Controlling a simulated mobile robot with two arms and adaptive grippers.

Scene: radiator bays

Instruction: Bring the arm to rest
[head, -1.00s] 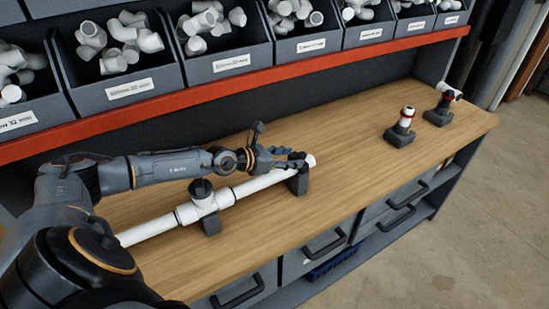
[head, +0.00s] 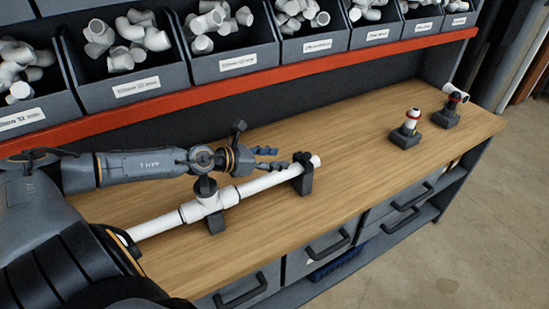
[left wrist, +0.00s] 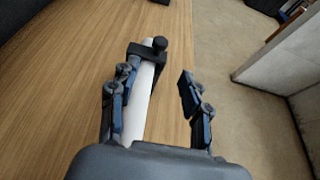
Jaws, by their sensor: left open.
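My left gripper (head: 277,158) is open and empty in the head view, its fingers pointing right above the white pipe (head: 262,184). In the left wrist view the fingers of the left gripper (left wrist: 156,82) stand apart, with the pipe (left wrist: 145,85) showing between them, nearer the left finger. The pipe lies across dark holders on the bench. A dark holder (head: 302,180) stands under the pipe's right end. My right gripper is not in view.
The wooden bench (head: 350,170) is clear between the pipe and two dark stands with fittings, the nearer (head: 406,138) and the farther (head: 447,116). A red rail (head: 260,82) and bins of white fittings (head: 220,65) run along the back.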

